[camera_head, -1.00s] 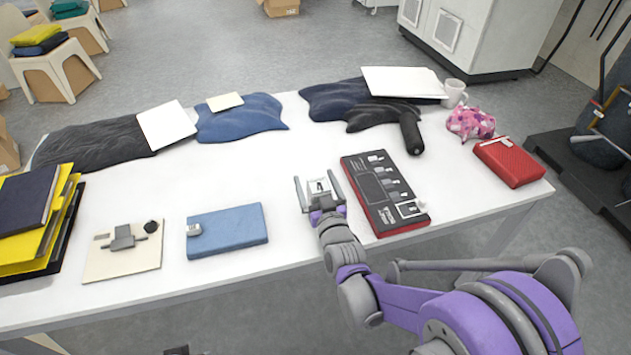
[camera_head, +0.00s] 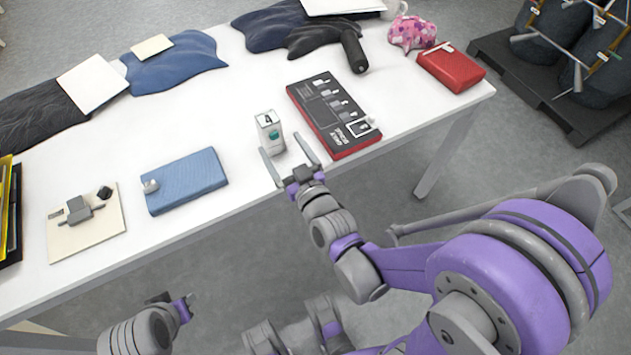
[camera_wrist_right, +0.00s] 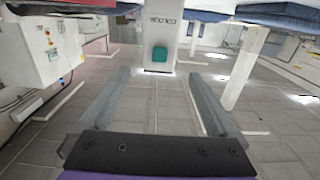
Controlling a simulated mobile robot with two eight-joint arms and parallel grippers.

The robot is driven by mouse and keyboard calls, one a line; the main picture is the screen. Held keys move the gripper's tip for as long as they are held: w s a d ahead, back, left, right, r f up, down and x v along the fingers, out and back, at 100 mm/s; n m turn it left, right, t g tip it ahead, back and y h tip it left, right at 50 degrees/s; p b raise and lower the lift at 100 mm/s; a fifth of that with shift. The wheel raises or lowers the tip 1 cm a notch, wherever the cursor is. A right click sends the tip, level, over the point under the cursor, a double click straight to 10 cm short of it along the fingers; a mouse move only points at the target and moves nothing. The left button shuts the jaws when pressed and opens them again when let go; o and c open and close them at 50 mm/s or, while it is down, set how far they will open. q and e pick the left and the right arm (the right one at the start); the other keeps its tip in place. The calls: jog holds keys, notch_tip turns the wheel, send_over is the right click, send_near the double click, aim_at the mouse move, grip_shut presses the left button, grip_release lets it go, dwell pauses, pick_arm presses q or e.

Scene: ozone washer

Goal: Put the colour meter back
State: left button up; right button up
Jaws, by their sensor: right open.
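The small white device (camera_head: 269,134), which I take to be the colour meter, stands upright on the white table (camera_head: 235,95), left of the red-edged black panel (camera_head: 335,112). It has a dark mark on top and a teal button on its front. It also shows in the right wrist view (camera_wrist_right: 160,32), ahead of and between the finger lines. My right gripper (camera_head: 289,158) is open and empty at the table's front edge, its fingertips just short of the device. My left gripper (camera_head: 170,301) is low at the bottom left, off the table; its fingers are unclear.
A blue book (camera_head: 186,180) and a beige board with a grey gadget (camera_head: 86,222) lie to the left. A red case (camera_head: 450,67) and a pink patterned cloth (camera_head: 412,33) are at the right. Dark and blue cloths line the back. Bare table lies behind the device.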

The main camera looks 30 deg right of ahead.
jog(key=shift+s+f+g, duration=0.15)
jog(key=shift+f+g, duration=0.2)
jog(key=shift+g, duration=0.15)
jog(key=s+d+f+g, duration=0.1)
jog(key=s+f+g, duration=0.2)
jog(key=s+g, duration=0.3)
jog(key=s+d+f+g, duration=0.2)
jog(key=s+f+g, duration=0.2)
jog(key=s, duration=0.9)
jog(key=shift+s+d+g+h, duration=0.25)
jog(key=shift+s+g+h, duration=0.05)
jog(key=shift+g, duration=0.7)
pick_arm(q)
notch_tip(320, 180, up, 15)
jog(key=w+p, duration=0.1)
jog(key=p, duration=1.2)
jog(key=shift+w+f+t, duration=0.15)
jog(key=shift+w+t, duration=0.15)
jog(key=shift+w, duration=0.05)
pick_arm(e)
notch_tip(320, 180, up, 14)
jog(key=w, duration=0.1)
jog(key=shift+w+r+t, duration=0.25)
jog(key=shift+w+t, duration=0.05)
jog(key=shift+w, duration=0.1)
